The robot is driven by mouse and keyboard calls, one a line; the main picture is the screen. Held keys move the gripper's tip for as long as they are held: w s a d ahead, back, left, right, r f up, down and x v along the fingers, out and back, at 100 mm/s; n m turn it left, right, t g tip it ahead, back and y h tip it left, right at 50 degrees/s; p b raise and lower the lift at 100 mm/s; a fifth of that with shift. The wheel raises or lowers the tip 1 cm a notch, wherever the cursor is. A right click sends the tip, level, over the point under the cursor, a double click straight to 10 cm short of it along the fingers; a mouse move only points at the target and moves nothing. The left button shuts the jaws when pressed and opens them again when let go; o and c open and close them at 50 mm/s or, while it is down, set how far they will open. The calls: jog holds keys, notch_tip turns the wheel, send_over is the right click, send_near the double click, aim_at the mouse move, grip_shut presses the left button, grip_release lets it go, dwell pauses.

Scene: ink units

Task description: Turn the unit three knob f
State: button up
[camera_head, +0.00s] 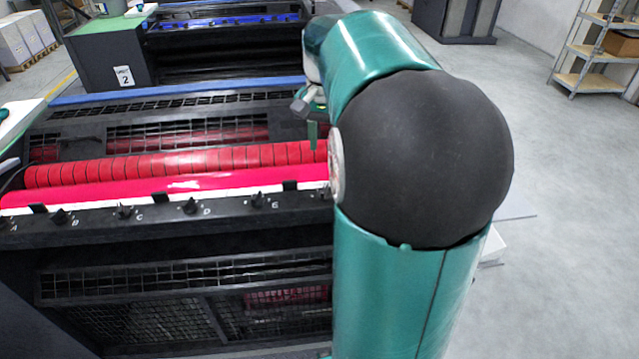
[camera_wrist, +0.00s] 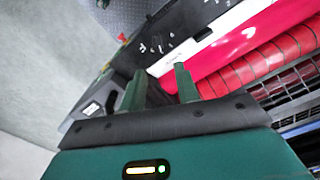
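The near ink unit has a black front rail (camera_head: 155,213) with a row of small black knobs. White letters beside them include C, D and E. The E knob (camera_head: 257,200) is the last one clearly visible before my arm. At the rail's right end, a small dark shape beside my arm may be knob f, but I cannot tell. My gripper (camera_head: 312,125) is partly hidden behind my arm, above the red roller's right end. In the wrist view, its two green fingers (camera_wrist: 160,84) stand apart with nothing between them. Part of the rail shows beyond them, with no readable letter.
A segmented red roller (camera_head: 180,165) and glossy red ink tray lie behind the rail. Another unit marked 2 (camera_head: 124,76) stands behind. Shelves (camera_head: 590,50) stand far right. Grey floor (camera_head: 560,220) on the right is mostly clear.

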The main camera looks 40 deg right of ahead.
aim_at(324, 188)
notch_tip(324, 188, down, 12)
jog(key=shift+f, duration=0.2)
jog(key=shift+s, duration=0.1)
grip_shut()
